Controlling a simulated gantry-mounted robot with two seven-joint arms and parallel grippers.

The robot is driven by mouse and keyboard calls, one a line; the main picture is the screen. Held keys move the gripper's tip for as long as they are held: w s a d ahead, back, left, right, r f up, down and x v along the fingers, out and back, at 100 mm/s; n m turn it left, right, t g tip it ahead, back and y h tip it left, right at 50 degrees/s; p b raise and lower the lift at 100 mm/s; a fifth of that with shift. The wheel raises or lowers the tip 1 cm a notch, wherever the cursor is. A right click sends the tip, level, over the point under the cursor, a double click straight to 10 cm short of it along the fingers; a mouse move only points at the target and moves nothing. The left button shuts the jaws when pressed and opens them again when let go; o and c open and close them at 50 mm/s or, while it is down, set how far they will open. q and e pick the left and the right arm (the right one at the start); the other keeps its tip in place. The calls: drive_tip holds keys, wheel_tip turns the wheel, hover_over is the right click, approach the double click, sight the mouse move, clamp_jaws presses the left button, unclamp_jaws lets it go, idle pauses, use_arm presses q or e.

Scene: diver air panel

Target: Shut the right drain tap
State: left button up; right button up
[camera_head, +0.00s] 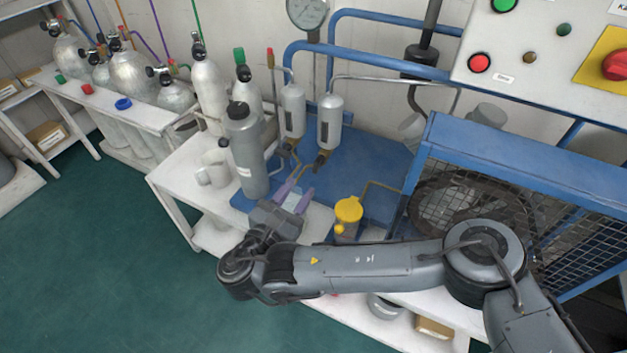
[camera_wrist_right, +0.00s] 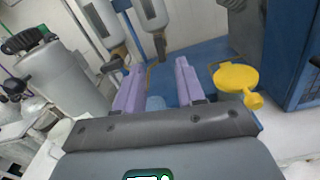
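Two grey filter bottles hang side by side over the blue base, the left one (camera_head: 292,110) and the right one (camera_head: 330,122). The right drain tap (camera_head: 321,161) is a small dark and brass piece under the right bottle; its handle position is too small to tell. In the right wrist view that tap (camera_wrist_right: 160,47) shows beyond the gap between my fingers. The left tap (camera_head: 291,146) sits under the left bottle. My right gripper (camera_head: 294,197) is open and empty, with purple fingers pointing toward the taps, short of them. My left gripper is not in view.
A grey cylinder (camera_head: 246,152) stands left of my right gripper. A yellow-topped cup (camera_head: 348,210) stands to its right, near my forearm. A blue mesh guard (camera_head: 500,165) blocks the right side. The blue base (camera_head: 377,165) is partly clear.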

sight(315, 167)
drive_tip(key=b+x, duration=0.3)
drive_tip(key=x, duration=0.5)
clamp_jaws()
